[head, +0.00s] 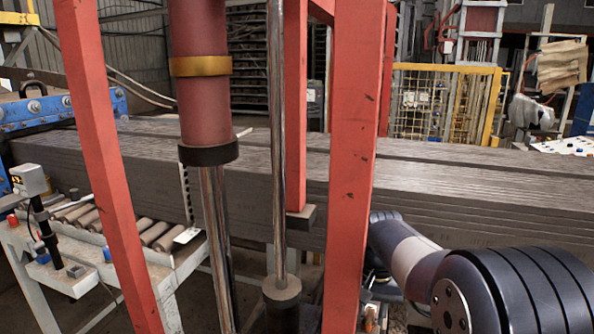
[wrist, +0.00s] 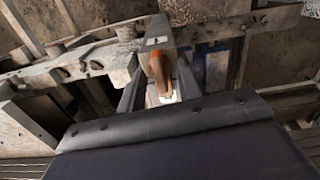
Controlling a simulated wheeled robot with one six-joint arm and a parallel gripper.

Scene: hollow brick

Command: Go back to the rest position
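My arm (head: 510,290) shows at the lower right of the head view, with its black-ringed joint near and a grey link reaching back toward the red post. My gripper is not visible in the head view. In the wrist view, a dark panel with screws fills the bottom, and what look like the grey sides of my gripper (wrist: 158,80) stand above it. A worn orange-brown piece (wrist: 158,70) shows between them. I cannot tell whether it is held or lies beyond.
A long stack of grey boards (head: 450,190) crosses the head view behind my arm. Red posts (head: 352,150) and a red cylinder (head: 200,100) stand close in front. A roller conveyor (head: 155,232) is at left. A yellow mesh fence (head: 445,105) stands behind.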

